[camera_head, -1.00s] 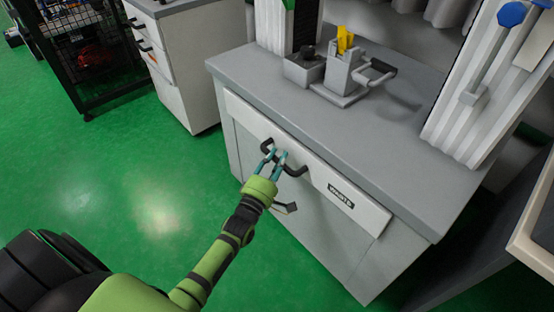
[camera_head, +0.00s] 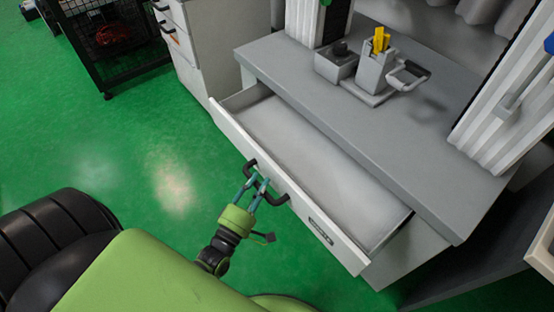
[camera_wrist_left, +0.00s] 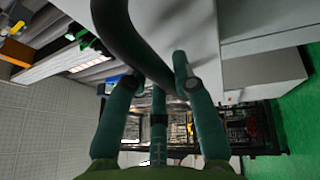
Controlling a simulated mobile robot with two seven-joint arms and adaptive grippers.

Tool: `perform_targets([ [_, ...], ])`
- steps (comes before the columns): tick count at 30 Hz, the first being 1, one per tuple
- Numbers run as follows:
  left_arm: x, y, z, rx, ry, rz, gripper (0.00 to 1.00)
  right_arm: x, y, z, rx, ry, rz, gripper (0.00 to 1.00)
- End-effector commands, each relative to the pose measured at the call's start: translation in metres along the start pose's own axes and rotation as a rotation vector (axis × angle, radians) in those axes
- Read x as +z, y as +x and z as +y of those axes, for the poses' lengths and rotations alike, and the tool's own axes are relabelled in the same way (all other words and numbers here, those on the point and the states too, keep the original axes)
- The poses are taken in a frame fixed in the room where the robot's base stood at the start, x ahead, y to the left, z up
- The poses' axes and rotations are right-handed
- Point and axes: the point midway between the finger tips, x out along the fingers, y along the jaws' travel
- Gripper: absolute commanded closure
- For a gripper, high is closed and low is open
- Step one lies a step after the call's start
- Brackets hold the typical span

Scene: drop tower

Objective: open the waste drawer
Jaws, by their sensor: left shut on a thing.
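The waste drawer (camera_head: 290,150) is a wide white drawer under the grey worktop. It is pulled out, and its inside looks empty. Its front carries a dark label (camera_head: 320,231) and a black bar handle (camera_head: 281,197). My left gripper (camera_head: 258,183) is at the handle with its teal fingers closed around the bar. In the left wrist view the dark handle (camera_wrist_left: 125,45) passes between the fingers. My right gripper is not in view.
A grey fixture with a yellow part (camera_head: 380,42) stands on the worktop (camera_head: 420,145). A white drawer cabinet (camera_head: 215,45) and a black wire rack (camera_head: 110,40) stand at the back left. Green floor is clear to the left of the drawer.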

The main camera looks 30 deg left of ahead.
Motion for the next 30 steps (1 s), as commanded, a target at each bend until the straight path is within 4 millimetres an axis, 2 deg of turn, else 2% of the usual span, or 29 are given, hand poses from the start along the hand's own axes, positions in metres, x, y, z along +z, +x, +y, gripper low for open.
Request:
perform_targets([
  [3, -0.011, -0.028, 0.007, -0.005, 0.0, 0.001, 1.0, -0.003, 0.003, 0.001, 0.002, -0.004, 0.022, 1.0],
  [9, -0.023, -0.056, 0.012, 0.0, -0.002, 0.001, 1.0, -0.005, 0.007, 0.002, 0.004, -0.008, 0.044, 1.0],
  [15, -0.028, -0.068, 0.015, 0.002, -0.003, 0.002, 1.0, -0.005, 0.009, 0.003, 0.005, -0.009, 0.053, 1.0],
  [26, -0.029, -0.069, 0.015, 0.002, -0.004, 0.002, 1.0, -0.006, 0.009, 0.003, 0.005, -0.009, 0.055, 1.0],
  [27, -0.029, -0.069, 0.015, 0.002, -0.003, 0.002, 0.66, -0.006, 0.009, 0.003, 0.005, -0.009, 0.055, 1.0],
  [28, -0.029, -0.069, 0.015, 0.002, -0.003, 0.002, 0.54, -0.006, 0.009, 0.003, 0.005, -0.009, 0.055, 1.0],
  [29, -0.029, -0.069, 0.014, 0.002, -0.003, 0.002, 0.49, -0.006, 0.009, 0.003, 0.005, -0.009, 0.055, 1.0],
  [30, -0.029, -0.069, 0.014, 0.002, -0.003, 0.002, 0.49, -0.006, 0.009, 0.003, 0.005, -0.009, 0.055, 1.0],
])
